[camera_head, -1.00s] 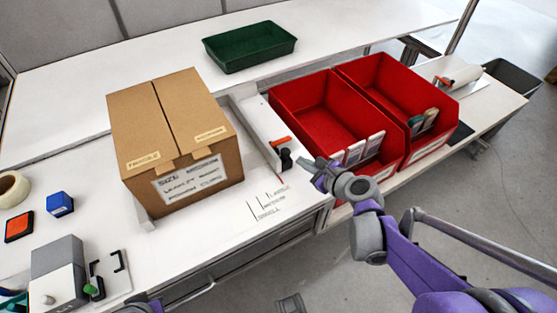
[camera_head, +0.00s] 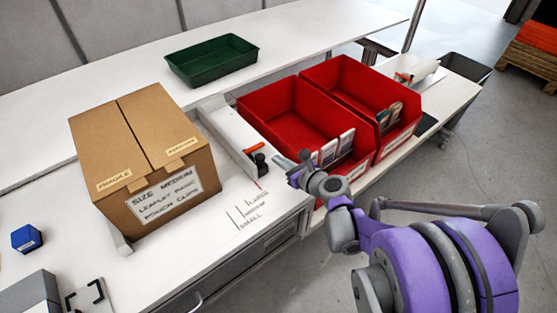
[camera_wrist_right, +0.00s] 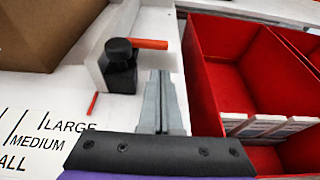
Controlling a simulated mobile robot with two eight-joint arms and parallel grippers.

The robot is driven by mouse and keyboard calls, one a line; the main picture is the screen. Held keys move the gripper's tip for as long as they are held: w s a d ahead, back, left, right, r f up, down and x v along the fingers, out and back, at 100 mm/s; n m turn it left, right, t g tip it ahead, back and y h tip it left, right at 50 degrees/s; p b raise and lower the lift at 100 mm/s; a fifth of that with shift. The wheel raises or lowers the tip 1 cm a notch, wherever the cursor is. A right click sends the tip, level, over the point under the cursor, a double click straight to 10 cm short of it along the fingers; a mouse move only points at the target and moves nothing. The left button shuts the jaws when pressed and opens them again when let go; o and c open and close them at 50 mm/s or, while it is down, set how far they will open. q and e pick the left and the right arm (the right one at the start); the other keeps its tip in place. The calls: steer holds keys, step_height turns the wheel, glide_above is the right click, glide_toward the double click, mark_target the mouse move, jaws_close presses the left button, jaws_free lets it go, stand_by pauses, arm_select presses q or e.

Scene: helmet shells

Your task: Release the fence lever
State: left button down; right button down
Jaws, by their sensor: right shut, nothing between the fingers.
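The fence lever (camera_wrist_right: 148,43) is a short orange bar on top of a black clamp block (camera_wrist_right: 120,72). In the wrist view it points right, roughly level. In the head view the lever (camera_head: 255,148) sits at the near end of the white fence (camera_head: 228,135), beside the cardboard box (camera_head: 150,165). My right gripper (camera_head: 281,160) is just right of the black block. In the wrist view its fingers (camera_wrist_right: 160,80) are together and empty, below the lever's free end. Whether they touch it I cannot tell. My left gripper is out of view.
Two red bins (camera_head: 300,115) (camera_head: 355,85) with cards at their fronts stand close right of the gripper. Size marks (camera_head: 248,212) and a thin red pointer (camera_wrist_right: 91,105) are on the white table. A green tray (camera_head: 212,60) lies on the back shelf.

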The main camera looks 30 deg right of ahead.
mark_target(267, 157)
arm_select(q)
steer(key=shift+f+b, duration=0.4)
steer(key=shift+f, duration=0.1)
arm_select(e)
steer(key=x, duration=0.7)
steer(key=shift+w+f, duration=0.1)
steer(key=shift+w, duration=0.15)
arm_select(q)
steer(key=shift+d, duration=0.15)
arm_select(e)
steer(key=shift+a, duration=0.15)
steer(key=shift+n, duration=0.3)
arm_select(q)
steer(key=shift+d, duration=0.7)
